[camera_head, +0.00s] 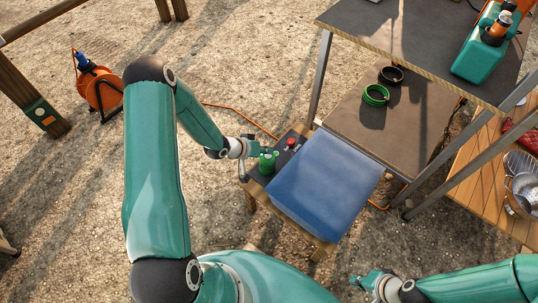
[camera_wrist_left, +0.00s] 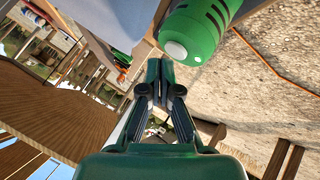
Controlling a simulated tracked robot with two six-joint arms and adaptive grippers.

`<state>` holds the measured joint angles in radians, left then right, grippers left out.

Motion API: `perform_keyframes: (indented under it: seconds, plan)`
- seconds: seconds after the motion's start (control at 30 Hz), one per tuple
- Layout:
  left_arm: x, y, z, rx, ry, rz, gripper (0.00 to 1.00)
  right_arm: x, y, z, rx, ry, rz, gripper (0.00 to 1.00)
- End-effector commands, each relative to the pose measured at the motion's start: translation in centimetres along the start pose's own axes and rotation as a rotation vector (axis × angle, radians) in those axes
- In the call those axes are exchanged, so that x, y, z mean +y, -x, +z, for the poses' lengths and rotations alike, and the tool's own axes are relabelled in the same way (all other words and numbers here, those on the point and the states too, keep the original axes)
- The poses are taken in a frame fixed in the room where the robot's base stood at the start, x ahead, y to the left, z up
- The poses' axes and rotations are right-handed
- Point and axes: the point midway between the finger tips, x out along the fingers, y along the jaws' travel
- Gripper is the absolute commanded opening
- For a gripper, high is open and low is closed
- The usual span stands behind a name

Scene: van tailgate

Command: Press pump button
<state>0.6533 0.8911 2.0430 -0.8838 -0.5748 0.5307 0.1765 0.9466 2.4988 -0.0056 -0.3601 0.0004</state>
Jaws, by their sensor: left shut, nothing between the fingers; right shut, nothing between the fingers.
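A green cylindrical unit (camera_head: 267,163), likely the pump, stands on a dark panel at the left end of a small wooden bench. In the left wrist view the green unit (camera_wrist_left: 205,22) has dark slots and a white round button-like end (camera_wrist_left: 176,51). My left gripper (camera_head: 256,150) is shut and empty, close beside the green unit. In the left wrist view its closed fingertips (camera_wrist_left: 160,66) lie just below the white end; I cannot tell whether they touch. A red knob (camera_head: 291,143) sits on the panel. My right gripper (camera_head: 366,279) is shut and empty at the lower right.
A blue pad (camera_head: 325,185) covers most of the bench. A metal-legged table (camera_head: 400,30) stands behind, with a green hose coil (camera_head: 376,95) on its lower shelf. An orange cable (camera_head: 235,112) runs over the gravel. An orange reel (camera_head: 101,90) stands at the left.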

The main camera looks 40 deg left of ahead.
Motion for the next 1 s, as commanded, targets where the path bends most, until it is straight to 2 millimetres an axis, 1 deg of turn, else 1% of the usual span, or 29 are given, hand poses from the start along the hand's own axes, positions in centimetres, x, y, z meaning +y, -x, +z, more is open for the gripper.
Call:
perform_keyframes:
  seconds: [0.2, 1.0]
  plan:
    - [-0.37, -0.54, 0.38, 0.0, 0.0, 0.0, 0.0, 0.22, -0.61, 0.0, 0.0, 0.0, 0.0, 0.0]
    - [-0.49, -0.71, 0.52, 0.0, 0.0, 0.0, 0.0, 0.28, -0.78, -0.01, 0.0, 0.0, 0.0, 0.0]
